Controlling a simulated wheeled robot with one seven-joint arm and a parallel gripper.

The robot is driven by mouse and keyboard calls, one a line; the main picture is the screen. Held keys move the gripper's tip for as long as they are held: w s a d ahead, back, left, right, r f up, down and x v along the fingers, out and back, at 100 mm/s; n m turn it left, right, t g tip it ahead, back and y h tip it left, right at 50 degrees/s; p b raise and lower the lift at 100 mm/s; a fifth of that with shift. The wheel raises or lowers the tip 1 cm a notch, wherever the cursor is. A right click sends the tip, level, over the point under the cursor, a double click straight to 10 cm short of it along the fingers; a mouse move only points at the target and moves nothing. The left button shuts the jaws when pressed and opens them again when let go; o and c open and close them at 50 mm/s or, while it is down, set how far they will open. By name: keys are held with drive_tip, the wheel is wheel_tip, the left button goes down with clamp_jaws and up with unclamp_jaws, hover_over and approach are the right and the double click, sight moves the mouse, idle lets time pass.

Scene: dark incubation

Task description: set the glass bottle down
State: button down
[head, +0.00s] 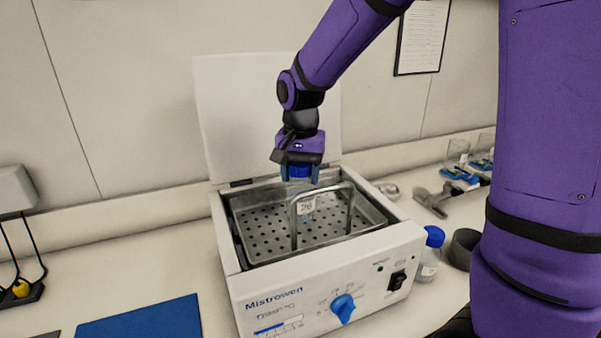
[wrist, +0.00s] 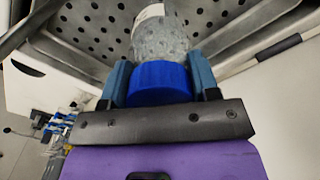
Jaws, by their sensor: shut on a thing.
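My gripper (head: 300,172) is shut on the blue cap of the glass bottle (head: 306,201), over the open water bath (head: 230,240). The bottle is clear, with a white label partly hidden by the bath's metal handle. In the wrist view the two blue fingers of my gripper (wrist: 160,85) press on either side of the cap, and the bottle (wrist: 157,40) reaches down toward the perforated metal tray (wrist: 95,25). I cannot tell whether its base touches the tray (head: 270,225).
The bath's white lid (head: 235,110) stands open behind. Another blue-capped bottle (head: 430,255) and a dark ring (head: 463,248) stand right of the bath. A blue mat (head: 140,320) lies at front left. Metal tools (head: 433,200) lie at right. The counter left of the bath is mostly clear.

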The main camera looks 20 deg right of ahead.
drive_tip(key=shift+f, duration=0.1)
drive_tip(key=shift+c, duration=1.8)
unclamp_jaws()
wheel_tip(320, 180, up, 12)
drive_tip(key=shift+r, duration=0.2)
drive_tip(key=s+d+n+t, duration=0.2)
drive_tip(key=s+d+n, duration=0.1)
drive_tip(key=s, duration=0.8)
drive_tip(key=s+d+n+t, duration=0.3)
drive_tip(key=s+d, duration=0.1)
drive_tip(key=s, duration=0.8)
drive_tip(key=shift+r+n, duration=0.3)
drive_tip(key=shift+n, duration=0.1)
